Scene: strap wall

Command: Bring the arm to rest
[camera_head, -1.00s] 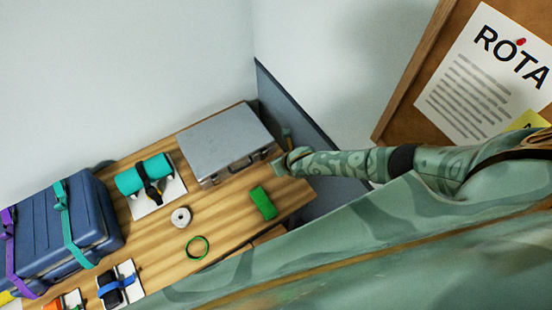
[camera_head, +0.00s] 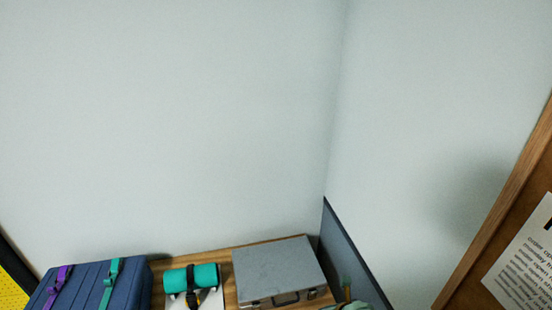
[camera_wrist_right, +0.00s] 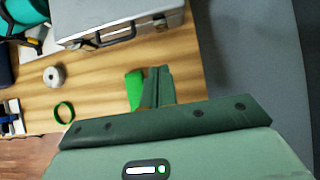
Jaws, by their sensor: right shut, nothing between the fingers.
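My right gripper (camera_wrist_right: 158,86) shows in the right wrist view with its green fingers together and nothing between them. It is over the right part of the wooden table (camera_wrist_right: 100,88), beside a bright green block (camera_wrist_right: 134,91). In that view the block is left of the fingers and partly covered by them; I cannot tell whether they touch. In the head view only a small green piece of my right arm or gripper shows at the bottom edge, right of the grey case (camera_head: 278,270). My left gripper is in neither view.
The grey case also shows in the wrist view (camera_wrist_right: 120,14). A white roll (camera_wrist_right: 54,77) and a green ring (camera_wrist_right: 64,112) lie on the table. A blue suitcase (camera_head: 92,287) and a teal roll (camera_head: 190,278) stand left. A dark panel (camera_head: 352,250) borders the right side.

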